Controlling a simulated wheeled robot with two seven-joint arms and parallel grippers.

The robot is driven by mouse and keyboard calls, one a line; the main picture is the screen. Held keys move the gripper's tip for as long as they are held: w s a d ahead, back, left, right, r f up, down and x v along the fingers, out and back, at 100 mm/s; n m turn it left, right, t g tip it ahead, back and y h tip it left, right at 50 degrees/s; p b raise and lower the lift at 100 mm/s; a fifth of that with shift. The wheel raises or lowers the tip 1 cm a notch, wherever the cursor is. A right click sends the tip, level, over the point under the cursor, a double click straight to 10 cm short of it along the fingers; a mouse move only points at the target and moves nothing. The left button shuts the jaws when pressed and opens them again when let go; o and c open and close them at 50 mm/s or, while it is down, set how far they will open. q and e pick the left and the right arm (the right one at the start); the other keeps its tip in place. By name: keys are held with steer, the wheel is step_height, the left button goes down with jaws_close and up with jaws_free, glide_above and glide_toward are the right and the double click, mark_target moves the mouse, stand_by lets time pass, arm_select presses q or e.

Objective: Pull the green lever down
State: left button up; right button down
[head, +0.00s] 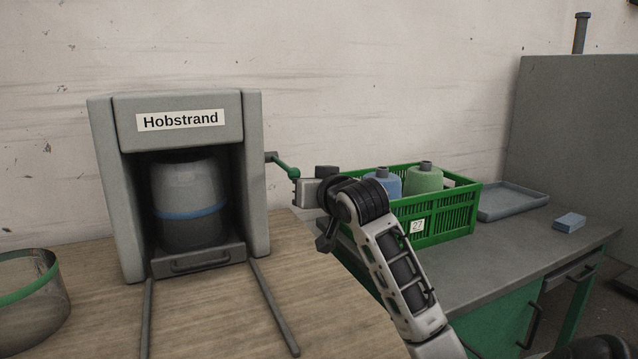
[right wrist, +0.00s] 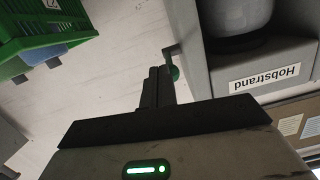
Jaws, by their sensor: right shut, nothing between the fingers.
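The green lever (head: 286,168) sticks out from the right side of the grey Hobstrand machine (head: 254,190) in the head view. It slopes down to the right from its pivot. In the right wrist view, which is upside down, the lever (right wrist: 173,71) shows just beside my fingertips. My right gripper (head: 296,187) is shut and empty at the lever's outer end, and it also shows in the right wrist view (right wrist: 157,76). I cannot tell whether the fingers touch the lever. My left gripper is not in view.
A green crate (head: 462,208) with blue and green cones stands right of my arm on a grey bench. A grey tray (head: 512,200) and a blue block (head: 569,222) lie beyond it. A mesh basket (head: 40,300) stands at the left. Two rails (head: 272,305) run forward from the machine.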

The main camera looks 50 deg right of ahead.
steer(key=v, duration=0.4)
steer(key=shift+s+a+r, duration=0.1)
steer(key=shift+s+r, duration=0.05)
steer(key=shift+r, duration=0.1)
stand_by(0.6)
